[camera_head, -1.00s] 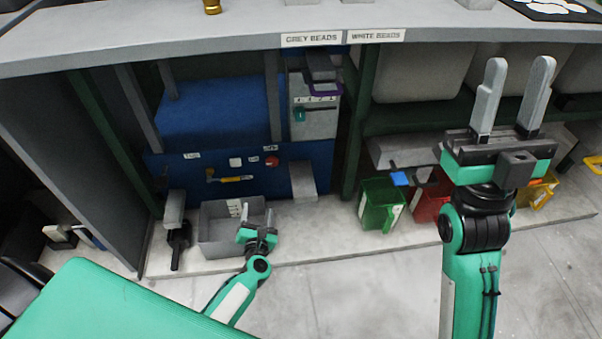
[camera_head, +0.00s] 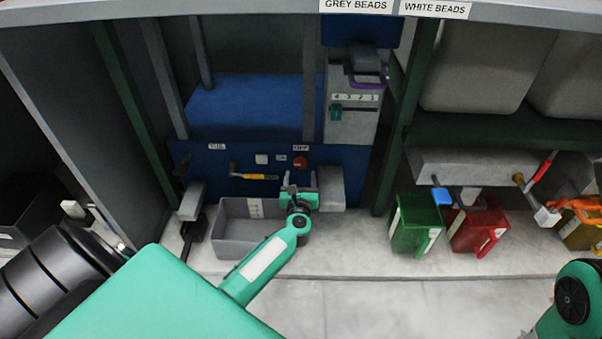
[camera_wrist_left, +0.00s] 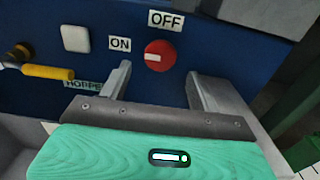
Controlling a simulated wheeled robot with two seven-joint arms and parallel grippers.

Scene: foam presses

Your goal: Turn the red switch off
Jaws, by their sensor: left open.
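The red switch (camera_head: 300,164) is a round knob on the blue panel (camera_head: 345,165) of the press. In the left wrist view the red switch (camera_wrist_left: 158,56) has a pale mark pointing left, toward the ON label (camera_wrist_left: 120,44); the OFF label (camera_wrist_left: 166,20) is above it. My left gripper (camera_head: 300,182) is open just below the switch. In the left wrist view its two fingers (camera_wrist_left: 158,88) stand apart on either side below the knob, not touching it. My right gripper is out of view; only part of my right arm shows at the lower right.
A yellow-handled lever (camera_head: 255,177) and a white square button (camera_head: 262,159) are left of the switch. A grey bin (camera_head: 230,235) stands below the panel. A grey block (camera_head: 331,188) is right of my left gripper. Green (camera_head: 402,235) and red (camera_head: 475,238) bins stand farther right.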

